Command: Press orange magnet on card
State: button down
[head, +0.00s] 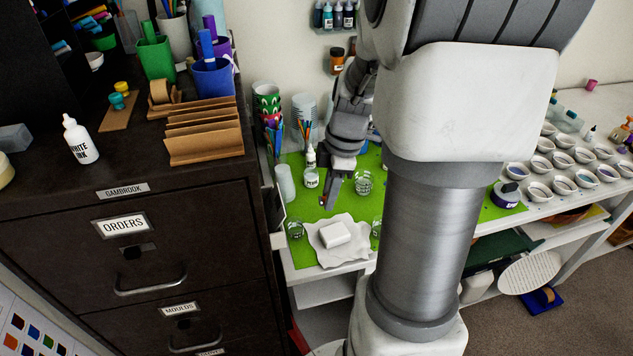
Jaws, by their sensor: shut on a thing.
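My gripper (328,196) points down over the green mat (300,258), just behind a crumpled white cloth (322,252). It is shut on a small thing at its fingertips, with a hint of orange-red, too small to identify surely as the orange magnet. A brown card (112,119) lies on top of the dark cabinet at the left, well away from my gripper. Teal and yellow round-headed pieces (118,98) sit on the card; I see no orange one there. My arm and column hide part of the bench.
A white block (333,234) lies on the cloth. Clear cups (363,184) and a small white bottle (310,158) stand near my gripper. On the cabinet are a white ink bottle (79,141), a cardboard rack (203,133) and a blue pen cup (213,77). The cabinet top's front is fairly clear.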

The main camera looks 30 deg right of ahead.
aim_at(279, 215)
jog(key=shift+a+f, duration=0.15)
jog(key=shift+f, duration=0.1)
jog(key=shift+w+a, duration=0.25)
jog(key=shift+a, duration=0.7)
jog(key=shift+w+a, duration=0.25)
jog(key=shift+a, duration=0.65)
jog(key=shift+w+a, duration=0.25)
jog(key=shift+a, duration=0.7)
jog(key=shift+w+a, duration=0.3)
jog(key=shift+a, duration=0.7)
jog(key=shift+w+a, duration=0.3)
jog(key=shift+a, duration=0.65)
jog(key=shift+c, duration=0.4)
grip_release()
jog(key=s+d, duration=0.2)
jog(key=d, duration=0.4)
jog(key=shift+d, duration=0.35)
